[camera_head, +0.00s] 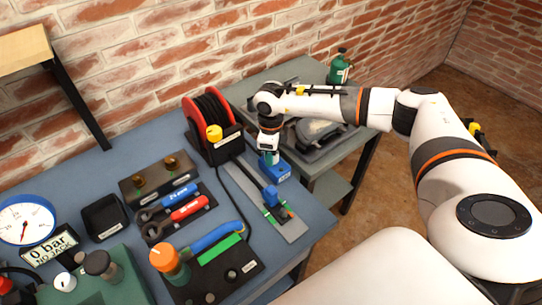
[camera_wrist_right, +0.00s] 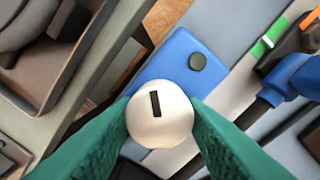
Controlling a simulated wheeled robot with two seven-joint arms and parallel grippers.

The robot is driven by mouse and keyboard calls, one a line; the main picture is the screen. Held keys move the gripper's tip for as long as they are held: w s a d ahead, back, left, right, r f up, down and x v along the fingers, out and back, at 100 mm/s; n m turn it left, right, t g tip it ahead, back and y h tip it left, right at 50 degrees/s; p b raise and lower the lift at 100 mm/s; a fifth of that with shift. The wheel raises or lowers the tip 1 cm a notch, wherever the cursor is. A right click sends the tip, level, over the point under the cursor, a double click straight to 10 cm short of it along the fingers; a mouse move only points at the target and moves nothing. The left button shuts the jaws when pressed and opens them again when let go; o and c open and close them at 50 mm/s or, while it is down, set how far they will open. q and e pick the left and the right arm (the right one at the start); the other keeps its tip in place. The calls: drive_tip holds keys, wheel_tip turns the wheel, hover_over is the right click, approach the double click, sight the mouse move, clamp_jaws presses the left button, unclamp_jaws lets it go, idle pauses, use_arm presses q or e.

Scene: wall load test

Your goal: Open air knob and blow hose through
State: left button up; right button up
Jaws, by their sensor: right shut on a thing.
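A white round knob with a black line (camera_wrist_right: 160,118) sits over a blue block (camera_wrist_right: 176,62) in the right wrist view. My right gripper (camera_wrist_right: 160,120) is shut on the knob, its green fingers touching both sides. The black line runs almost upright in that view. In the head view my right gripper (camera_head: 268,155) points down at the blue block (camera_head: 279,174), and hides the knob. A hose reel (camera_head: 212,118) with red sides and black coils stands just left of the gripper. My left gripper is not in view.
A grey rail (camera_head: 290,228) with a blue clamp (camera_head: 271,196) lies in front of the block. Red and blue wrenches (camera_head: 186,209), a black tray (camera_head: 104,218), a gauge (camera_head: 25,220) and an orange knob (camera_head: 165,259) crowd the left. A side table with a case (camera_head: 325,135) stands behind.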

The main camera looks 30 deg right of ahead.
drive_tip(key=n+b, duration=0.3)
drive_tip(key=n, duration=0.2)
drive_tip(key=shift+n+b, duration=0.7)
drive_tip(key=shift+n, duration=0.6)
drive_tip(key=shift+r, duration=0.15)
drive_tip(key=o, duration=1)
drive_tip(key=r+b, duration=0.1)
drive_tip(key=r, duration=1.1)
drive_tip(key=shift+s+b, duration=0.2)
drive_tip(key=shift+b, duration=0.15)
drive_tip(key=shift+f, duration=0.1)
